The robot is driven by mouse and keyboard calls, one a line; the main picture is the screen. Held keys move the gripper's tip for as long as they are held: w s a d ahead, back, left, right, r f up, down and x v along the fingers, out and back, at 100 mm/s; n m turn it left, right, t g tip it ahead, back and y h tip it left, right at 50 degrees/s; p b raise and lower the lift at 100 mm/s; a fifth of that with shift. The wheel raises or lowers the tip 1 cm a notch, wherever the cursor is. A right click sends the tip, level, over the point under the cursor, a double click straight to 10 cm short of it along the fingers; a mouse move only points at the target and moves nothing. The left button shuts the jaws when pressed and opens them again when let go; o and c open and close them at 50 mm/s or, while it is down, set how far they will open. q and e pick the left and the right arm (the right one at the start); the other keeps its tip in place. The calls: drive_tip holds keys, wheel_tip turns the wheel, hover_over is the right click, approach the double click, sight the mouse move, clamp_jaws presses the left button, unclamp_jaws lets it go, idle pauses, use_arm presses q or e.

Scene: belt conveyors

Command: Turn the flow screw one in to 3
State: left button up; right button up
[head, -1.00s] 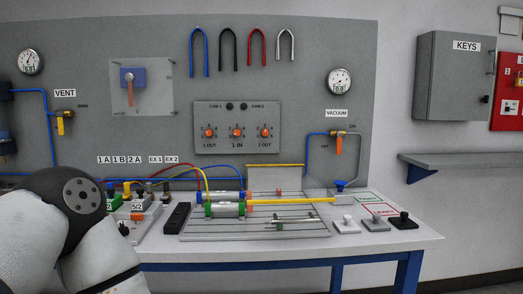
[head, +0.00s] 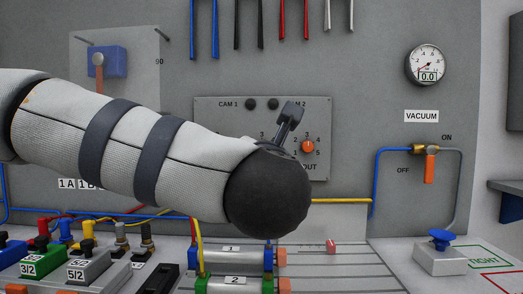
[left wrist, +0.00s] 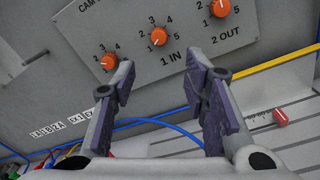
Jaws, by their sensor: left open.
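The 1 IN flow screw (left wrist: 158,37) is an orange knob with a number scale, on a grey panel (left wrist: 70,20). Its pointer is too small to read. The left wrist view shows my left gripper (left wrist: 160,75) open and empty, its fingers below and on either side of this knob, apart from it. Another orange knob (left wrist: 108,62) sits to the left, close to the left fingertip. The 2 OUT knob (left wrist: 221,8) is to the right. In the head view my left gripper (head: 290,118) shows partly in front of the panel; my arm hides the 1 IN knob. My right gripper is not in view.
Below the panel, cylinders (head: 232,257) lie on a grooved plate with air tubes. Valve blocks (head: 90,265) stand at the left, and a blue-knobbed block (head: 440,258) at the right.

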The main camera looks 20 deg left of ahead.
use_arm(q)
drive_tip(key=x, duration=1.1)
drive_tip(key=shift+r+p, duration=0.2)
drive_tip(key=shift+p, duration=0.25)
clamp_jaws()
